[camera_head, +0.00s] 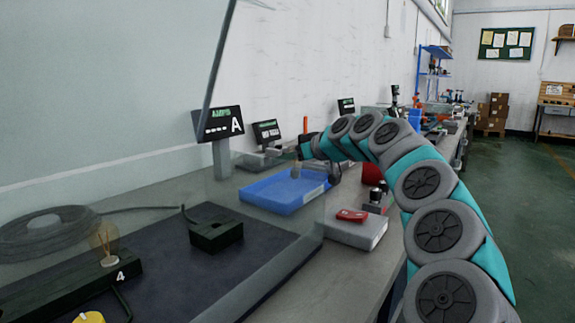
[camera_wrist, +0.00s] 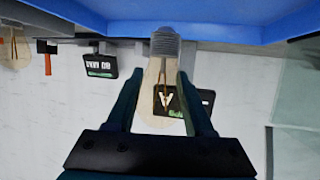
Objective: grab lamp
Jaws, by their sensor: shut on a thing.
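My gripper (camera_wrist: 158,78) is shut on a clear glass lamp (camera_wrist: 165,45) with a grey screw base. One finger lies on each side of the bulb. In the head view my gripper (camera_head: 300,155) is small and far off, over the blue tray (camera_head: 252,190), with the lamp (camera_head: 296,170) beneath it. The tray's blue wall (camera_wrist: 225,10) crosses the top of the wrist view near the screw base. I cannot tell whether the base touches the tray. Another lamp (camera_head: 104,238) stands upright in a dark holder marked 4 at the left.
A transparent panel (camera_head: 275,262) stands on the near side of the bench. A display marked A (camera_head: 218,124) stands behind the tray. A grey box with a red item (camera_head: 352,216) is right of the tray. A dark block (camera_head: 215,234) sits on the dark mat (camera_head: 165,270).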

